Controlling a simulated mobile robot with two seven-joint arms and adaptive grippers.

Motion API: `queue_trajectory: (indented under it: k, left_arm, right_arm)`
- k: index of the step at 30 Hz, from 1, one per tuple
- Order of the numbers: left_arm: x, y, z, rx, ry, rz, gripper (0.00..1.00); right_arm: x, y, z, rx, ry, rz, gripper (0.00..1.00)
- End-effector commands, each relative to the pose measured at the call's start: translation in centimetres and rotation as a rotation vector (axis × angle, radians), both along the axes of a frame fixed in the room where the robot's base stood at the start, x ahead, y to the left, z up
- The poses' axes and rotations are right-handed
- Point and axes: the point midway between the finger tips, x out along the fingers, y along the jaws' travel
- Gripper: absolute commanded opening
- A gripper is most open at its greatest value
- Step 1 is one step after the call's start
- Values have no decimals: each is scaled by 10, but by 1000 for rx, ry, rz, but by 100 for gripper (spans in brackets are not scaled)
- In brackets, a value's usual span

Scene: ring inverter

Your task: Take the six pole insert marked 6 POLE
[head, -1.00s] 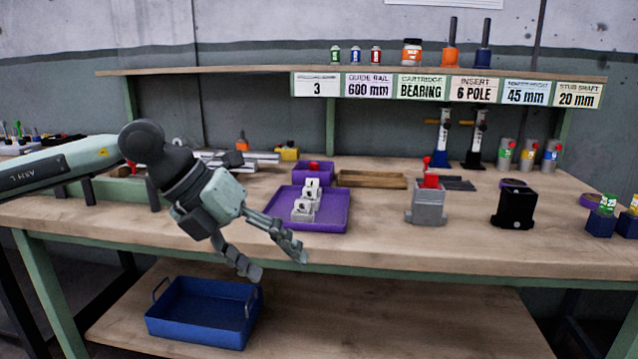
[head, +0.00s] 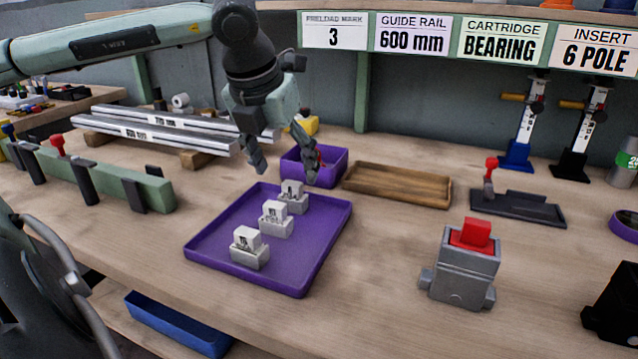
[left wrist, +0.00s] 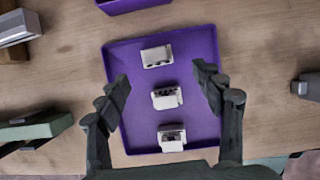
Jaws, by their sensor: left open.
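Three whitish inserts stand in a row on the purple tray (head: 318,258): a back one (head: 292,197), a middle one (head: 276,220) and a front one (head: 249,249). Each has small dark markings that I cannot read, so I cannot tell which is 6 POLE. My left gripper (head: 284,168) is open and empty above the back part of the tray. In the left wrist view its fingers (left wrist: 161,78) are spread either side of the row of inserts, with the middle insert (left wrist: 167,97) near the centre. My right gripper is not in view.
A sign reading INSERT 6 POLE (head: 597,52) hangs on the shelf edge. A small purple bin (head: 325,165) and a wooden tray (head: 398,186) stand behind. A grey fixture with a red top (head: 462,265) stands right. Metal rails (head: 150,130) lie left.

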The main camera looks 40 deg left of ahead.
Motion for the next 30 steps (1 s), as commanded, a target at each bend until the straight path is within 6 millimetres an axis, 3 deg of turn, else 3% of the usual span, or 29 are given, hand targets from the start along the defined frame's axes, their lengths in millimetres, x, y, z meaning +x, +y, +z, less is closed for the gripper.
queue_trajectory:
  k: [9, 19, 29, 30]
  left_arm:
    - [11, 5, -27, -2, 4, 1, 67]
    - [31, 15, -63, -1, 5, 0, 67]
    - [34, 16, -69, -1, 0, 0, 67]
    - [34, 16, -69, -1, 0, 0, 64]
  right_arm:
    - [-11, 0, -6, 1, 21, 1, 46]
    - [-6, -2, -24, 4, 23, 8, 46]
    - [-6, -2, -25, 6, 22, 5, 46]
    - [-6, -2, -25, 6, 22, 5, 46]
